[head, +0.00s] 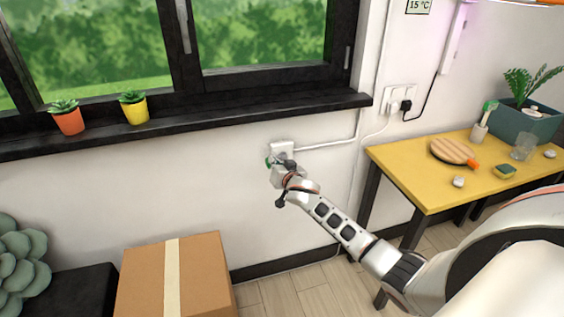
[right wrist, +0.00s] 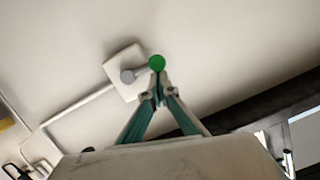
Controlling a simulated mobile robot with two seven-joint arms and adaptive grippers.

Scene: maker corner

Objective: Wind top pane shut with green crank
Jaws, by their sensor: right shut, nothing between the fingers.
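The crank is on a white wall box (head: 281,148) below the window sill. In the right wrist view, a grey hub and arm (right wrist: 129,75) stand out from the box and end in a round green knob (right wrist: 157,62). In the head view only a bit of green (head: 268,161) shows beside my gripper. My right gripper (head: 281,166) is at the crank, shut and empty. In the right wrist view its fingertips (right wrist: 160,88) meet just below the knob; I cannot tell whether they touch it. The window (head: 262,75) shows only its lower part; the top pane is out of view.
A black sill (head: 200,122) with two potted plants runs above the crank. A yellow table (head: 420,175) with several small things stands at the right. A cardboard box (head: 205,270) stands below left. A white conduit (head: 325,146) runs right from the wall box.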

